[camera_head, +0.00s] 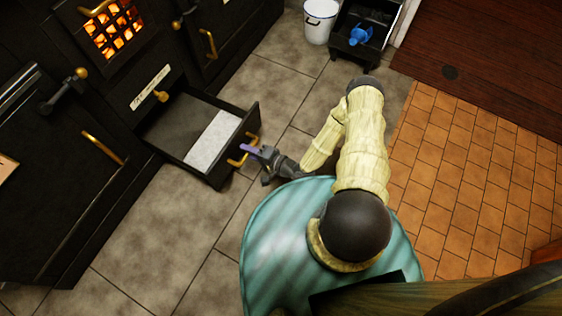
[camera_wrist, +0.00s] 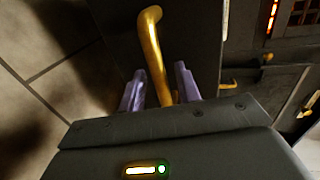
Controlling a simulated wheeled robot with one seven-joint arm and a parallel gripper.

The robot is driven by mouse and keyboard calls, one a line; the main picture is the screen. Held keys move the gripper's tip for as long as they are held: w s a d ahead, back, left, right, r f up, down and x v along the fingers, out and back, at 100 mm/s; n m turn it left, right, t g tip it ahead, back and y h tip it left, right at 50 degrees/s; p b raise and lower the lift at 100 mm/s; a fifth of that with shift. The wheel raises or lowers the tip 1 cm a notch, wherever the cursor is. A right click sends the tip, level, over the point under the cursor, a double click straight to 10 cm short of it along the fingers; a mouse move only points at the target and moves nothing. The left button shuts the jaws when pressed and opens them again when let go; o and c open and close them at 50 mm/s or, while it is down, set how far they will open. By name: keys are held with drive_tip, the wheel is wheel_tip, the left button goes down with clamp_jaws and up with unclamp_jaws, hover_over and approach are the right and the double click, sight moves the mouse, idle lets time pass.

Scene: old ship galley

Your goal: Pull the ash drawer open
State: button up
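The ash drawer (camera_head: 250,122) is a black drawer pulled well out of the black stove, low above the tiled floor. A pale grey-white slab or heap (camera_head: 213,140) lies inside it. Its brass handle (camera_head: 236,162) is on the front panel, and the handle also shows in the wrist view (camera_wrist: 152,45). My gripper (camera_head: 249,148) is at the drawer front. In the wrist view its two purple fingers (camera_wrist: 160,88) stand apart on either side of the handle, with gaps showing between fingers and brass. The far part of the handle's grip is hidden by the gripper body.
The stove has a glowing grate (camera_head: 115,30), a brass knob (camera_head: 160,96) above the drawer and a door handle (camera_head: 103,148) at left. A white bucket (camera_head: 320,20) and a black bin (camera_head: 377,22) with a blue object (camera_head: 360,34) stand at the back. Grey floor tiles (camera_head: 165,235) are clear.

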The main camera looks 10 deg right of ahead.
drive_tip(key=p+v, duration=0.5)
drive_tip(key=v, duration=1.1)
drive_tip(key=shift+s+d+r, duration=0.15)
drive_tip(key=shift+s+d, duration=0.1)
drive_tip(key=shift+s, duration=0.05)
drive_tip(key=shift+w, duration=0.1)
